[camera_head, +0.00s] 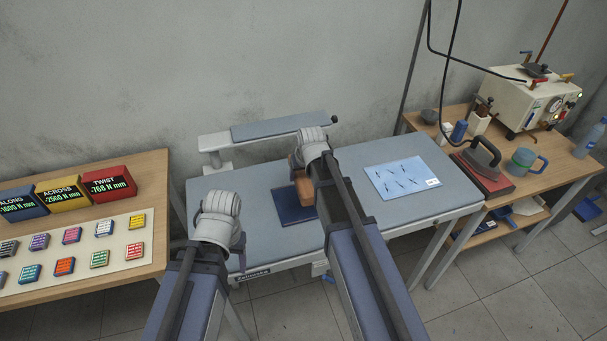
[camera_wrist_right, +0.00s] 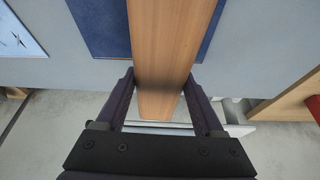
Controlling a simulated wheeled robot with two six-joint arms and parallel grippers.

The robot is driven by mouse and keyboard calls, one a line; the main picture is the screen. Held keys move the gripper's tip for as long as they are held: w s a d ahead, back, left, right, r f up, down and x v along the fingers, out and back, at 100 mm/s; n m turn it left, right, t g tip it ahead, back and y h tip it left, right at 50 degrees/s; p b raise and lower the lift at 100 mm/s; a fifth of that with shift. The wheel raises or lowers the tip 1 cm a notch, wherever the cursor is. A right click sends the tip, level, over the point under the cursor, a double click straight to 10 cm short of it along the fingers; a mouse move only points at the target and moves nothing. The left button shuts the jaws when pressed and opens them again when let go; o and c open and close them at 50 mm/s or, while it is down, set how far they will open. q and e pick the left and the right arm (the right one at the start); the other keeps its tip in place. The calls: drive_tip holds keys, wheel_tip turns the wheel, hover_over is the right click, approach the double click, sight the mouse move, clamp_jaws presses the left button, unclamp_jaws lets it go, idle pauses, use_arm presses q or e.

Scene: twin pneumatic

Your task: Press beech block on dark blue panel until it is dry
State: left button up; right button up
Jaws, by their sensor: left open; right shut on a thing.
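The beech block (camera_head: 298,182) is a long, light brown wooden piece over the dark blue panel (camera_head: 292,208), which lies flat on the grey padded ironing table. My right gripper (camera_wrist_right: 160,88) is shut on the block, one finger on each side. In the right wrist view the block (camera_wrist_right: 163,40) crosses over the panel (camera_wrist_right: 98,25); I cannot tell whether they touch. My right wrist hides part of the block in the head view. My left gripper (camera_head: 236,245) is open and empty at the table's front left, its fingers mostly hidden by the wrist.
A pale blue sheet with dark marks (camera_head: 402,178) lies right of the panel on the ironing table (camera_head: 440,200). An iron (camera_head: 478,158), a mug (camera_head: 524,161) and a cream boiler (camera_head: 530,98) stand on the right bench. The left bench holds display boxes (camera_head: 61,194) and several coloured tiles.

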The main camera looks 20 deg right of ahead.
drive_tip(key=shift+d+f+b, duration=0.1)
drive_tip(key=shift+f+b, duration=0.6)
drive_tip(key=shift+f, duration=0.1)
wheel_tip(320, 180, down, 6)
drive_tip(key=b, duration=0.6)
drive_tip(key=shift+f, duration=0.1)
drive_tip(key=shift+f+b, duration=0.6)
drive_tip(key=shift+b, duration=0.1)
idle(0.3)
drive_tip(key=shift+s, duration=0.1)
idle(1.9)
drive_tip(key=shift+r+p, duration=0.65)
wheel_tip(320, 180, up, 7)
drive_tip(key=p, duration=0.6)
drive_tip(key=shift+f+p, duration=0.15)
drive_tip(key=shift+p, duration=0.15)
